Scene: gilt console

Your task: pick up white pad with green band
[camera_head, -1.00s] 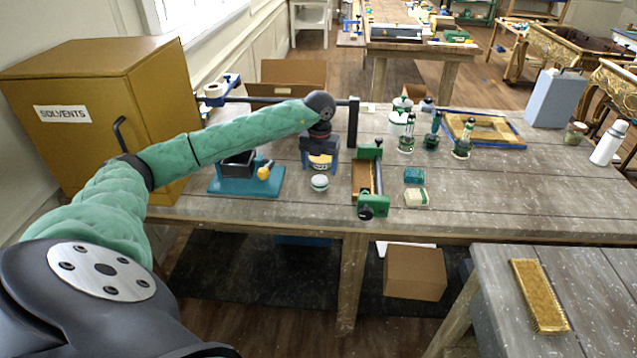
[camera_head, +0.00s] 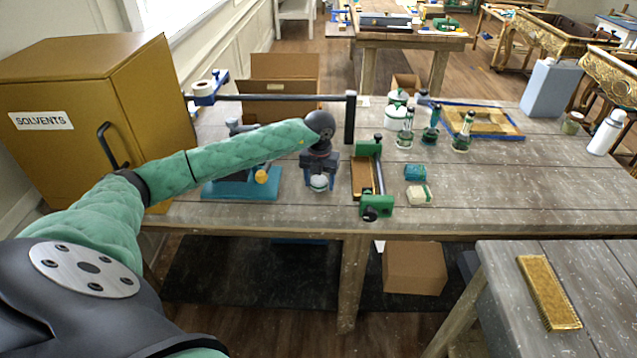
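The white pad with a green band (camera_head: 319,183) is a small round thing on the workbench, left of the green and brown clamp frame. My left gripper (camera_head: 319,179) points down over it, with its two blue-tipped fingers apart on either side. The gripper's body hides the pad's upper part. The fingers look open, with the pad between them; I see no clear contact. The pad appears to rest on the bench. My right gripper is not in view.
The clamp frame (camera_head: 388,207) stands close right of my gripper. A teal-based tool (camera_head: 240,190) is to the left.

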